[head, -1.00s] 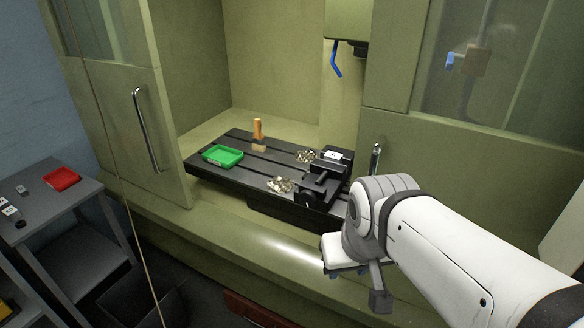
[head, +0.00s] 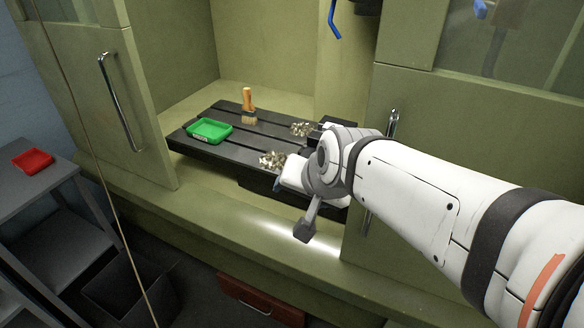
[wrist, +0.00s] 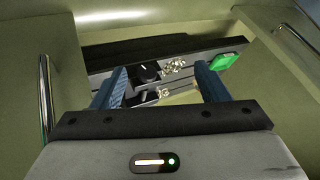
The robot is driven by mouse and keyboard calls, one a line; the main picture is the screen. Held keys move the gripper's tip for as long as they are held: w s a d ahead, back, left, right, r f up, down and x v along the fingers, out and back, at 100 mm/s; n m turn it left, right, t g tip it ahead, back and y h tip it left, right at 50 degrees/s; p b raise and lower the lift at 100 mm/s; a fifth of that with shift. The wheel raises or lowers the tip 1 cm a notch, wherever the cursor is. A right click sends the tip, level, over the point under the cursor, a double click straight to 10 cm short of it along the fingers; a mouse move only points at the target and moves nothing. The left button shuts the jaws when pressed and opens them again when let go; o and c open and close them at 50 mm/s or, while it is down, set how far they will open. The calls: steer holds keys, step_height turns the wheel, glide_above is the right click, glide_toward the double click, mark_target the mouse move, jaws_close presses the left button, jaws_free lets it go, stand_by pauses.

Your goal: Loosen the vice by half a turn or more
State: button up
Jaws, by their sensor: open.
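The dark vice (wrist: 150,84) shows in the wrist view between my two blue fingers, with a round black end (wrist: 147,72) carrying a small white mark. In the head view my arm hides nearly all of the vice, and I cannot make out its handle. My gripper (wrist: 162,86) is open and empty, its fingers apart on either side of the vice in the picture. In the head view my gripper (head: 280,182) is near the table's front edge, mostly hidden by my wrist. I see no contact with the vice.
The slotted machine table (head: 190,146) carries a green tray (head: 209,131), a brush (head: 248,105) and metal chips (head: 273,161). Enclosure doors with bar handles (head: 121,100) flank the opening. A side cart with a red tray (head: 33,161) stands at left.

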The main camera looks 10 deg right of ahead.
steer(key=shift+o, duration=0.3)
steer(key=w+a+f+m+t+b, duration=0.2)
steer(key=w+m+b, duration=0.2)
steer(key=w+a+f+m+t+y+b, duration=0.1)
steer(key=w+a+m+t+b, duration=0.1)
steer(key=w+m+t+b, duration=0.1)
steer(key=w+m+b, duration=0.1)
steer(key=w+m, duration=0.1)
steer(key=shift+w+a+f, duration=0.3)
steer(key=shift+a+f, duration=0.05)
steer(key=shift+f, duration=0.05)
steer(key=w+d+f+m+t+h+b, duration=0.1)
steer(key=w+d+f+m+h+b, duration=0.2)
steer(key=f+m+h+b, duration=0.95)
steer(key=w+d+r+m+t+h+b, duration=0.15)
steer(key=m+b, duration=0.65)
steer(key=m, duration=1.2)
steer(key=x, duration=0.8)
steer(key=shift+d+f, duration=0.2)
steer(key=shift+f, duration=0.3)
steer(key=shift+w+n, duration=0.1)
steer(key=shift+n, duration=0.15)
steer(key=shift+c, duration=0.4)
steer(key=c, duration=0.9)
